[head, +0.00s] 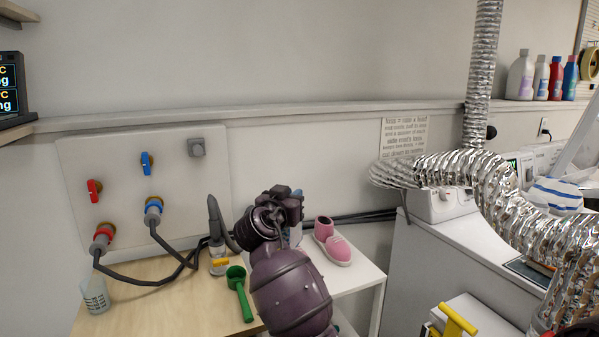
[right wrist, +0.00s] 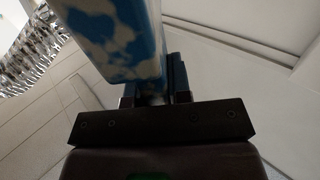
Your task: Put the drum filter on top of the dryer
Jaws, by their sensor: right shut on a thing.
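My right gripper (right wrist: 156,92) is shut on a blue and white patterned thing (right wrist: 118,38) with flat sides. I cannot tell whether it is the drum filter. In the head view my right gripper (head: 276,212) is above the small white table; its fingers are mostly hidden by my own arm, and a little light blue shows beside it. White appliances stand at the right, one with a control panel (head: 440,204); I cannot tell which is the dryer. No other thing is clearly the drum filter. My left gripper is not in view.
Silver ducts (head: 497,195) hang across the right side. Bottles (head: 522,75) stand on the shelf.

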